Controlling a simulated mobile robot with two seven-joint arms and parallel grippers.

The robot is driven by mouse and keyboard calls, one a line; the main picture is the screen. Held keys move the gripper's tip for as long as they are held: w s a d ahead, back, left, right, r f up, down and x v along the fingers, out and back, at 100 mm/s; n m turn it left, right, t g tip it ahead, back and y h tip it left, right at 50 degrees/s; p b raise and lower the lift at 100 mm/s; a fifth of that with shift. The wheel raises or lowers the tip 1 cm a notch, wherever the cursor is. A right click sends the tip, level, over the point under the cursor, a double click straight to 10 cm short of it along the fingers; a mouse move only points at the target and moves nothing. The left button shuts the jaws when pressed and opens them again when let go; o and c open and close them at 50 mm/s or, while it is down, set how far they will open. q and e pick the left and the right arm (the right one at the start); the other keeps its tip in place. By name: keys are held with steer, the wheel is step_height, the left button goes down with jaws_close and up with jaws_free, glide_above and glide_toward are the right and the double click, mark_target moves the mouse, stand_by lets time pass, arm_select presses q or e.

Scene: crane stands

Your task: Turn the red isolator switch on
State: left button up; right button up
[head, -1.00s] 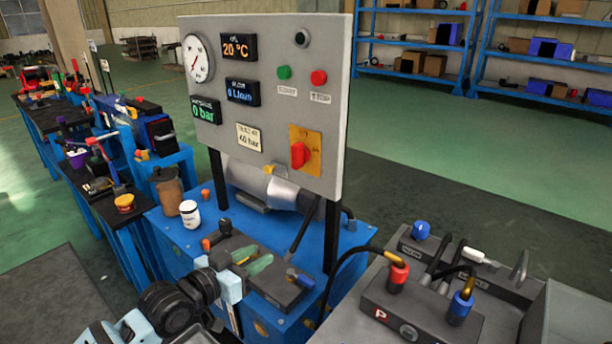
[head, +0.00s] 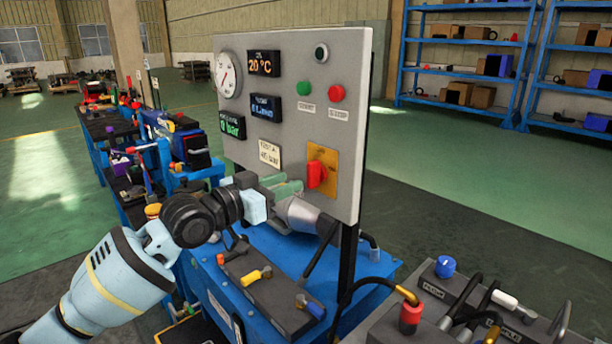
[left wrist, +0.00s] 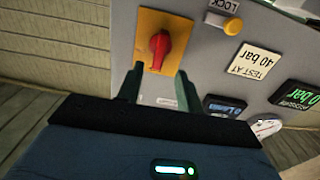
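The red isolator switch (head: 316,174) is a red knob on a yellow-orange plate (head: 329,158), low on the right of the grey panel. In the head view its handle looks roughly upright. My left gripper (head: 291,188), with dark green fingers, is just left of the switch, in front of the panel. In the left wrist view the red knob (left wrist: 160,48) lies ahead of the gripper (left wrist: 157,88); its two fingers stand apart with nothing between them. The knob looks beyond the fingertips and untouched. My right gripper is not in view.
The grey panel (head: 290,120) carries a gauge, displays, a green button (head: 304,88) and a red button (head: 337,93). A yellow knob (left wrist: 233,26) by a LOCK label shows in the wrist view.

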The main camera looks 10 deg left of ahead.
mark_target(308, 174)
arm_select(q)
steer(key=shift+x, duration=3.15)
steer(key=shift+d, duration=0.1)
jaws_close()
